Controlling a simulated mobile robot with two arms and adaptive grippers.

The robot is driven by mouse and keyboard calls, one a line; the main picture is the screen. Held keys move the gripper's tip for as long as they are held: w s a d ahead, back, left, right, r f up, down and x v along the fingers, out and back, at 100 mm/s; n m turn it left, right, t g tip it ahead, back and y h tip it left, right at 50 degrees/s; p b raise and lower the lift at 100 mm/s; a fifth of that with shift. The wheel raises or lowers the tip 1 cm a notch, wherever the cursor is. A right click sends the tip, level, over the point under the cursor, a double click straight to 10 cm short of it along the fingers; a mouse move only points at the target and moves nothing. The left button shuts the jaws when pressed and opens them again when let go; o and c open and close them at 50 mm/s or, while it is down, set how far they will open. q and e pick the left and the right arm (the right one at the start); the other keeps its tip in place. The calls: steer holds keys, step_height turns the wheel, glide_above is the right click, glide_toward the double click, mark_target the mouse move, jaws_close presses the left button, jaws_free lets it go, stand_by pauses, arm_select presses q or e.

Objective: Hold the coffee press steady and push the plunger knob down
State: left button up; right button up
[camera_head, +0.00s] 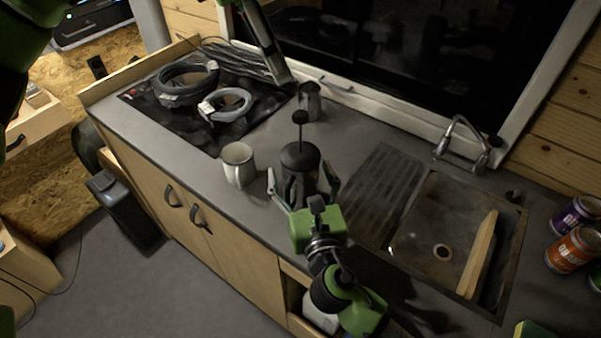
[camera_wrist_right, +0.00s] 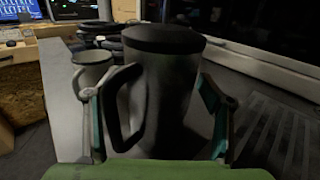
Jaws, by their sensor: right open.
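The coffee press (camera_head: 300,158) stands upright on the grey counter, dark with a black lid. Its plunger knob (camera_head: 300,117) sits on a rod well above the lid. In the right wrist view the press (camera_wrist_right: 175,90) fills the middle, its black handle (camera_wrist_right: 118,105) toward the left finger; the knob is out of frame. My right gripper (camera_head: 302,184) is open, with its fingers on either side of the press; firm contact cannot be made out. My left gripper (camera_head: 280,72) reaches down from the top edge, beyond and above the press; its fingers are too unclear to judge.
A light mug (camera_head: 238,165) stands left of the press, and a dark cup (camera_head: 309,102) behind it. Cable coils (camera_head: 186,84) lie on the cooktop. The drainboard (camera_head: 376,192) and sink (camera_head: 428,215) are at right. Cans (camera_head: 572,248) stand at the far right.

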steer(key=c, duration=1.7)
arm_select(q)
jaws_close()
steer(key=d+m, duration=0.1)
steer(key=m, duration=0.6)
steer(key=d+f+m+y, duration=0.1)
steer(key=m, duration=0.5)
steer(key=d+m, duration=0.1)
steer(key=m, duration=0.6)
steer(key=shift+w+f+m+t+y, duration=0.25)
steer(key=shift+w+m+t+y, duration=0.05)
steer(key=shift+w+t, duration=0.1)
steer(key=m, duration=0.3)
steer(key=shift+w+d+f+m, duration=0.1)
steer(key=shift+w+d+m, duration=0.05)
steer(key=shift+d+m, duration=0.15)
steer(key=m, duration=0.4)
steer(key=shift+w+d+f+y, duration=0.1)
steer(key=shift+f+y, duration=0.1)
steer(key=shift+y, duration=0.1)
steer(key=shift+f, duration=0.45)
arm_select(e)
steer(key=shift+f, duration=0.1)
arm_select(q)
steer(key=shift+s+a+x, duration=0.15)
steer(key=shift+x, duration=0.85)
steer(key=shift+s+a+x, duration=0.15)
steer(key=shift+s+x, duration=0.05)
steer(key=shift+x, duration=0.8)
steer(key=shift+f, duration=0.2)
